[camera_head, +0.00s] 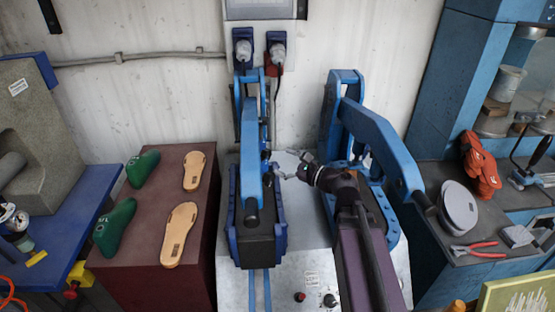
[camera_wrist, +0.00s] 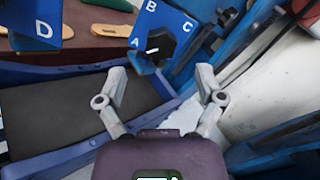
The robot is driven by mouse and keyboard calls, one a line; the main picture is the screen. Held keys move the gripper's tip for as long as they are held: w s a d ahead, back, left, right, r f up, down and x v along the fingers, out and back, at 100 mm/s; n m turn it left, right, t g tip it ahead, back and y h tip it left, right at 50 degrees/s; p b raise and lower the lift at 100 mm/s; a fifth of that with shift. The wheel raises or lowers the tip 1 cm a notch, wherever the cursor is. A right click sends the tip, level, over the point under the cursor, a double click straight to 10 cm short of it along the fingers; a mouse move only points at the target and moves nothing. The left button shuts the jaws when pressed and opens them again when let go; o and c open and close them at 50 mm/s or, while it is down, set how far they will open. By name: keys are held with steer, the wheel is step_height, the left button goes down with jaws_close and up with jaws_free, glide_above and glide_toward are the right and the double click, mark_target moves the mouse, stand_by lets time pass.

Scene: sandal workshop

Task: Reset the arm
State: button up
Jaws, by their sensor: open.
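My gripper (camera_head: 288,170) is open and empty in the head view, in the middle of the press machine, between its left and right blue stations. In the wrist view my gripper (camera_wrist: 161,88) shows two grey fingers spread apart with nothing between them. Beyond the fingers is a blue block with a black knob (camera_wrist: 153,47) and the letters A, B, C. The left station's dark pad (camera_wrist: 75,108) lies to the left of the fingers. My arm reaches up from the lower right in the head view and hides part of the right station.
A dark red table (camera_head: 150,240) on the left bears green shoe lasts (camera_head: 115,224) and tan soles (camera_head: 181,232). The left blue press arm (camera_head: 251,160) and right blue press arm (camera_head: 385,145) flank my gripper closely. Red pliers (camera_head: 478,249) lie on the right bench.

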steer(key=shift+s+d, duration=0.15)
steer(key=shift+d, duration=0.05)
stand_by(0.5)
steer(key=s+f+n+g+h+p, duration=0.6)
steer(key=f+n, duration=0.3)
steer(key=n, duration=0.3)
steer(key=s+d+f+n+g+h+p, duration=0.1)
steer(key=s+d+n+g+h+p, duration=0.1)
steer(key=s+d+n+g+h, duration=0.3)
steer(key=shift+s+d+f+n+h, duration=0.3)
steer(key=shift+s+d+n+h, duration=0.35)
steer(key=shift+d+n+h, duration=0.9)
steer(key=shift+d+m, duration=0.25)
steer(key=shift+d, duration=0.05)
